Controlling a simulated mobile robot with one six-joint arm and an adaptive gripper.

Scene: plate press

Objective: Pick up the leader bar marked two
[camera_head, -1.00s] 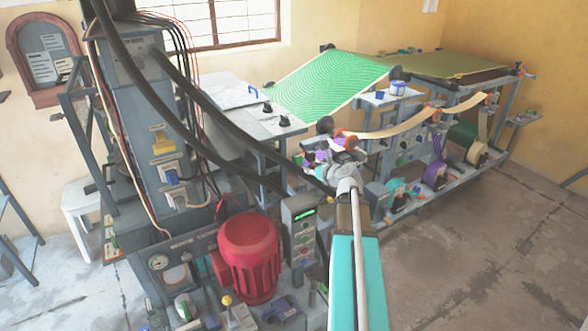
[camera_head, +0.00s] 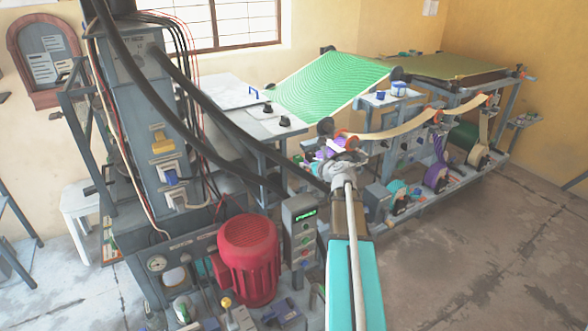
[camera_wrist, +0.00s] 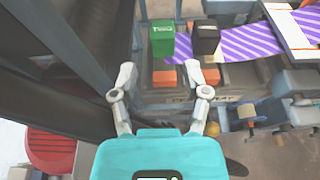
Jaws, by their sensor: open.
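My gripper (camera_wrist: 160,78) is open in the wrist view, its two fingers spread and nothing held between them. A dark tray with part-hidden lettering (camera_wrist: 236,96) lies under and beyond the fingertips. One orange block (camera_wrist: 165,79) shows between the fingertips and another orange block (camera_wrist: 208,76) lies by the right fingertip. Behind them stand a green block with a small white label (camera_wrist: 162,41) and a black block (camera_wrist: 207,38). I cannot read a mark two on any piece, so I cannot tell which is the leader bar. In the head view my arm hides most of this spot.
A purple striped web (camera_wrist: 250,42) runs beside the black block. Black hoses (camera_head: 190,110) sweep close on the left in the head view. A red motor (camera_head: 248,258) stands below them. The line with its cream web (camera_head: 395,128) extends right; floor at right is clear.

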